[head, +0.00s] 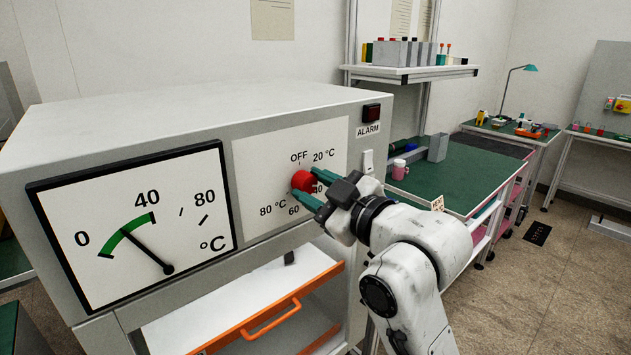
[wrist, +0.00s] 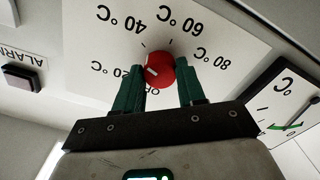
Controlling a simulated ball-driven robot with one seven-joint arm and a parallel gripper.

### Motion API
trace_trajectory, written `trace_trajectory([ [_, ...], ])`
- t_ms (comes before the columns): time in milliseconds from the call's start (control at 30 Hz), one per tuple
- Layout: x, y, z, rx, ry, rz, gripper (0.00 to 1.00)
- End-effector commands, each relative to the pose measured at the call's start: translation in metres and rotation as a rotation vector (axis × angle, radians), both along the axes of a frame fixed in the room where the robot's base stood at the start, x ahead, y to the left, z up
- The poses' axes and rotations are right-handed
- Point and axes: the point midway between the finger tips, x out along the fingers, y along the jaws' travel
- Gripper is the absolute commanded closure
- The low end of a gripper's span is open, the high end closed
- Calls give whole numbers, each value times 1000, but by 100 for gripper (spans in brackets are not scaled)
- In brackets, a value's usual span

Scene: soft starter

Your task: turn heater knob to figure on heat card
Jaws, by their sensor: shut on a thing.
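The red heater knob (head: 303,181) is on the white dial panel (head: 262,158) of a grey cabinet. My gripper (head: 306,184) is shut on it, with one green finger on each side. In the wrist view the knob (wrist: 160,68) sits between the fingertips (wrist: 161,76). Its white mark points down-left, towards the side with OFF and 20 °C; I cannot tell the exact setting. The dial also bears 40, 60 and 80 °C, partly behind my gripper in the head view. A small heat card (head: 437,203) stands at the green bench's near edge; its figure is too small to read surely.
A large temperature gauge (head: 135,225) has its needle over the green band. A dark red alarm lamp (head: 371,113) and a white switch (head: 367,162) are right of the dial. An orange-handled drawer (head: 270,318) stands open below. A pink mug (head: 399,169) is on the bench.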

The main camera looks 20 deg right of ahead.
Motion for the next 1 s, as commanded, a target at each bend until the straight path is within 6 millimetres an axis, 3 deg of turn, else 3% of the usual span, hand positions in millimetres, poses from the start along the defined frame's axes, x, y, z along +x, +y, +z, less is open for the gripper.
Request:
trace_trajectory([
  [400,0,0,-3,173,65,-2,91],
  [933,0,0,-4,196,73,-2,91],
  [967,0,0,-4,196,73,-2,60],
  [1000,0,0,-4,196,73,-2,56],
])
